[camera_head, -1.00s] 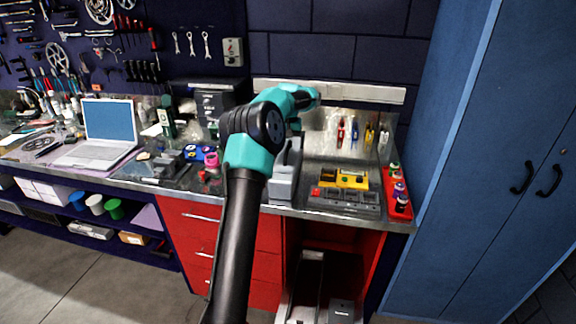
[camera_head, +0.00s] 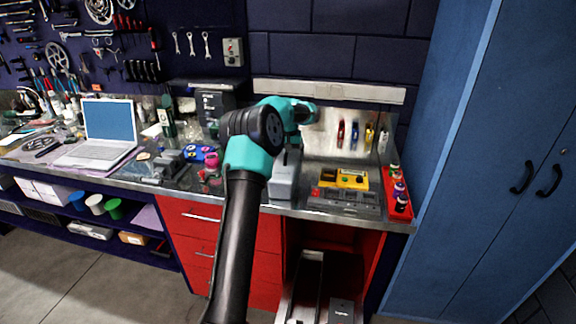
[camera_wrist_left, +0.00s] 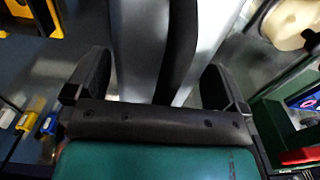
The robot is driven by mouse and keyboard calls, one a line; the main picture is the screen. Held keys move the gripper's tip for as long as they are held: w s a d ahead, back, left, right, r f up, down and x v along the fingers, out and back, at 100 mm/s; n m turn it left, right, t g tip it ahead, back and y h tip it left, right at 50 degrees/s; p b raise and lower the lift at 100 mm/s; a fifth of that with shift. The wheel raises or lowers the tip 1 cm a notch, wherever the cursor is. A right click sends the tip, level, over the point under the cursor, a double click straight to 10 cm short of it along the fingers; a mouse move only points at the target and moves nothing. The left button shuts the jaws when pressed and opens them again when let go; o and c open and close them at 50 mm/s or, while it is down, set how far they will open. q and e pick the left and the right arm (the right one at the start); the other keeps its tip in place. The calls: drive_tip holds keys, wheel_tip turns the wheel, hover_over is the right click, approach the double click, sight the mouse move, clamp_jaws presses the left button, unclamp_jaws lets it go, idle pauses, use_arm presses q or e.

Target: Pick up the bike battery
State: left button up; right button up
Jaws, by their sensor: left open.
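A grey box-like thing (camera_head: 283,184) stands on the bench near its front edge, partly behind my left arm; it looks like the bike battery, but I cannot be sure. My left gripper (camera_head: 294,146) points down above it, mostly hidden by my teal wrist. In the left wrist view my left gripper (camera_wrist_left: 155,88) is open, with its two black fingers apart. A silver-grey thing with a black strip (camera_wrist_left: 132,45) shows between and beyond the fingers, probably the same grey thing. I cannot tell whether the fingers touch it. My right gripper is not in view.
A yellow unit (camera_head: 351,179) on a grey base and a red tray (camera_head: 398,204) of small bottles stand to the right. A laptop (camera_head: 104,136) and small parts lie to the left. A blue cabinet (camera_head: 480,180) stands at the right. The wall is behind.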

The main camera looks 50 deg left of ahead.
use_arm(q)
drive_tip(key=c, duration=1.5)
drive_tip(key=shift+r, duration=0.25)
